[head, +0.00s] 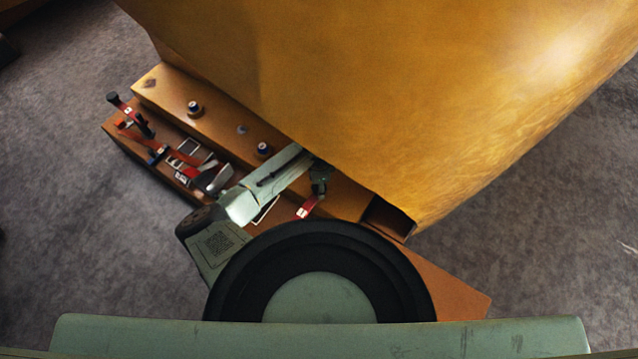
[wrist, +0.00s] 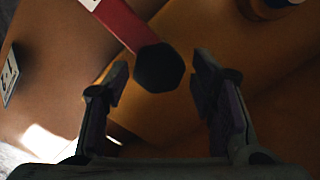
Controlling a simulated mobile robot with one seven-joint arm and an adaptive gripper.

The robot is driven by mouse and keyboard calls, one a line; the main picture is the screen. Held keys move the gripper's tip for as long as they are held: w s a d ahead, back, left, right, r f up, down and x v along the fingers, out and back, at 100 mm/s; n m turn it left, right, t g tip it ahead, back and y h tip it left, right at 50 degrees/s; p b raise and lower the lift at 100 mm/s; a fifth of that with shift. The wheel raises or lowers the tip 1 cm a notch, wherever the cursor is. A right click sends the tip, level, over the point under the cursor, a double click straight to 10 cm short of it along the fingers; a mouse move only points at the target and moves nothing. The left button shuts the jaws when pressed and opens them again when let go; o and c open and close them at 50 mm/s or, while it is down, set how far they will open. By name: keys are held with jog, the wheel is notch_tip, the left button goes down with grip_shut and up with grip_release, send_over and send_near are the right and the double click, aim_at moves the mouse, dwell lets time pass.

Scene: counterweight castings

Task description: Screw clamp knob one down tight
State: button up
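A black hexagonal knob (wrist: 159,67) sits at the end of a red bar (wrist: 122,22) with a white label, in the wrist view. I cannot read a number on it. My gripper (wrist: 162,72) is open, with one finger on each side of the knob. A gap shows on both sides, wider on the right; whether the fingertips are level with the knob is unclear. In the head view my gripper (head: 320,180) is over the orange bench, beside a red part with a white label (head: 307,206). My arm partly hides this area.
A large yellow-orange casting (head: 400,90) overhangs the bench (head: 165,90) closely beside my gripper. Two round studs with dark tops (head: 194,107) (head: 263,149) stand on the raised ledge. Red and black tools (head: 130,118) and white-framed items (head: 190,150) lie at the bench's left.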

jog(key=shift+o, duration=0.6)
jog(key=shift+f, duration=0.1)
notch_tip(320, 180, up, 12)
